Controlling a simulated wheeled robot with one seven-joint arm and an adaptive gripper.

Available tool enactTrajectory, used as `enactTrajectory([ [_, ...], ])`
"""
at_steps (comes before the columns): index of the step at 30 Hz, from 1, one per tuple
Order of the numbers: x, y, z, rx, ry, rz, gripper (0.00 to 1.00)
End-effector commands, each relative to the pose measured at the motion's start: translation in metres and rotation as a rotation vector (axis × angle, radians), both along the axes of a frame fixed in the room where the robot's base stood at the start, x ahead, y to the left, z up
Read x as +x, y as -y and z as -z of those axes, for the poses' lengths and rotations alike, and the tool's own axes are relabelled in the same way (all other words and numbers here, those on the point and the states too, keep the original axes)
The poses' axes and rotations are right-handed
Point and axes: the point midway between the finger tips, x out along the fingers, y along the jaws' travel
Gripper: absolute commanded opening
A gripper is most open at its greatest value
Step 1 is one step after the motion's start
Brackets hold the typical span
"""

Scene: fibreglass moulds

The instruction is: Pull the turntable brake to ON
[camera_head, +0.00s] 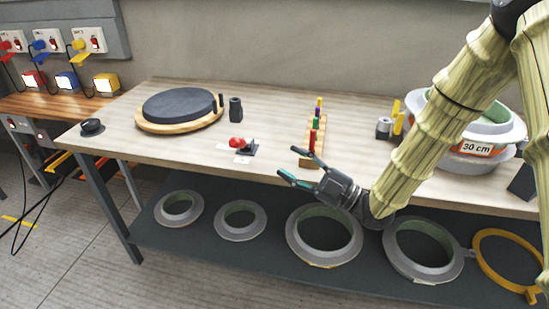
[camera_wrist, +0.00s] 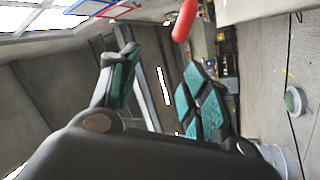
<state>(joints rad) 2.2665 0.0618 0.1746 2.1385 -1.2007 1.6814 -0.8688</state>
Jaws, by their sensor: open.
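The turntable (camera_head: 182,106) is a dark round disc on a wooden base at the left of the table. A small lever with a red knob (camera_head: 237,142) on a dark base (camera_head: 247,150) sits on the table in front of it, with white labels beside it; this looks like the brake. I cannot read the labels. My gripper (camera_head: 295,165) is open and empty, over the table's front edge, to the right of the red knob and apart from it. In the wrist view my gripper's teal finger pads (camera_wrist: 160,88) are spread. A red rounded thing (camera_wrist: 184,20) shows beyond them; I cannot tell what it is.
A rack of coloured pegs (camera_head: 314,140) stands just behind my gripper. A dark cylinder (camera_head: 236,109) stands right of the turntable. Stacked moulds (camera_head: 470,150) are at the right. Grey rings (camera_head: 325,258) lie on the lower shelf. The tabletop around the red knob is mostly clear.

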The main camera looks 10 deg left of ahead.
Motion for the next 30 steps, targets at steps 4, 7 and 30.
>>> enactTrajectory([
  [4,-0.007,0.026,0.0,-0.001,-0.001,0.003,0.47],
  [7,-0.011,0.039,0.0,0.0,0.0,0.001,0.47],
  [30,-0.018,0.057,0.0,0.0,0.0,0.001,0.47],
])
